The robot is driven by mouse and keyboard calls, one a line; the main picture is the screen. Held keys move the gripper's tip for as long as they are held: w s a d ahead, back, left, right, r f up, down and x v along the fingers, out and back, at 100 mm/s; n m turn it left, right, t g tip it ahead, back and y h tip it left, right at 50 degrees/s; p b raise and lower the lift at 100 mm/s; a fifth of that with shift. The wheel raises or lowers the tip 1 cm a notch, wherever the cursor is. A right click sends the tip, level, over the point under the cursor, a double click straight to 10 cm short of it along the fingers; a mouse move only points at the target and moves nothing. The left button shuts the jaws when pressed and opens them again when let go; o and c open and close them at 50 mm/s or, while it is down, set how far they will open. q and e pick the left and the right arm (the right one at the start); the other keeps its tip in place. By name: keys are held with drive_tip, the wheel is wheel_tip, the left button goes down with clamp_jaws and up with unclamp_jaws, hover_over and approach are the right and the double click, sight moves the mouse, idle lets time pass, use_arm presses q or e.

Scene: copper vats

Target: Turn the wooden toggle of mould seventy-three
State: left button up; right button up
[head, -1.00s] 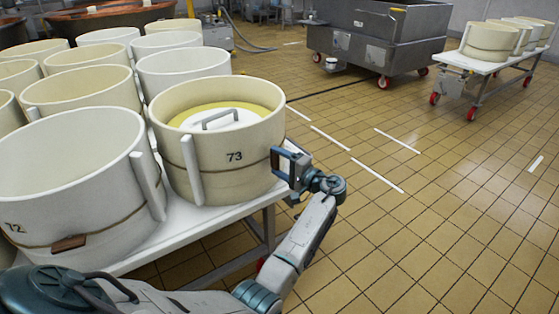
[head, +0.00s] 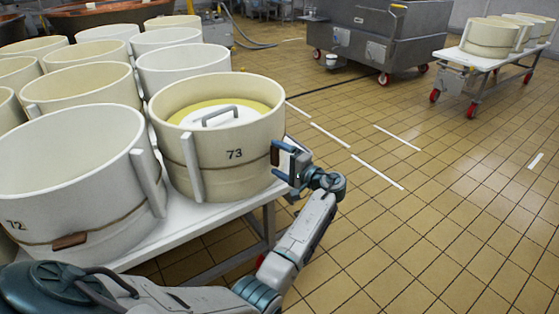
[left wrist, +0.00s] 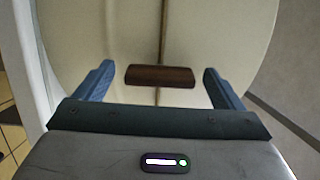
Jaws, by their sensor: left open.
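Mould seventy-three (head: 215,165) is a cream tub marked 73, with a pale handled lid sunk inside, at the table's front right corner. Its dark brown wooden toggle (head: 275,152) stands upright on the tub's right side, across the cord. In the left wrist view the toggle (left wrist: 160,76) lies crosswise between my fingers, with a gap at each end and the thin cord running behind it. My left gripper (head: 284,160) is open, one finger above and one below the toggle, not closed on it. My right gripper is not in view.
Mould 72 (head: 75,175) stands left, its toggle (head: 70,241) lying along its cord. More tubs crowd the white table (head: 215,220) behind. A grey steel cart (head: 370,45) and another table with tubs (head: 480,62) stand far off. The tiled floor at right is clear.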

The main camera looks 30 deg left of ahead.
use_arm(q)
drive_tip(key=s+d, duration=0.1)
drive_tip(key=d, duration=0.9)
drive_tip(key=shift+s+d, duration=0.2)
drive_tip(key=shift+d, duration=0.2)
